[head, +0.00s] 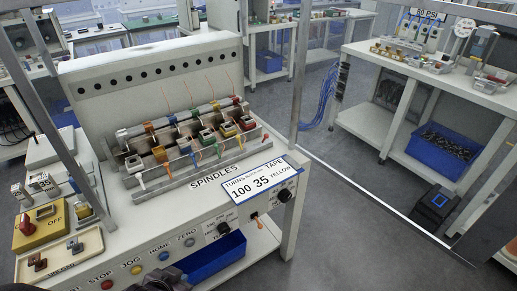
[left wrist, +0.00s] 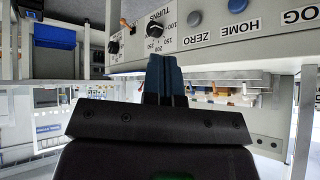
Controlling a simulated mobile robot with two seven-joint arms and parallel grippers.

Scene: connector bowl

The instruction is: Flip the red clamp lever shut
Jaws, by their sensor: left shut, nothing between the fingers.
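A row of spindles with coloured clamps sits on top of the white winding machine (head: 150,205) in the head view. A red clamp part (head: 237,101) shows at the right end of the back row. The picture is too small to tell its lever's angle. My left gripper (head: 168,281) is a dark shape at the bottom edge of the head view, in front of the button panel and well apart from the clamps. In the left wrist view its fingers (left wrist: 167,82) are together and empty, close to the panel by the TURNS dial (left wrist: 153,30). My right gripper is not in view.
A yellow box with a red OFF switch (head: 27,224) and a tray (head: 60,255) stand at the left. A sign (head: 255,180) and knobs line the machine's front right. A blue bin (head: 215,258) sits below. A side bench (head: 430,70) stands at right across open floor.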

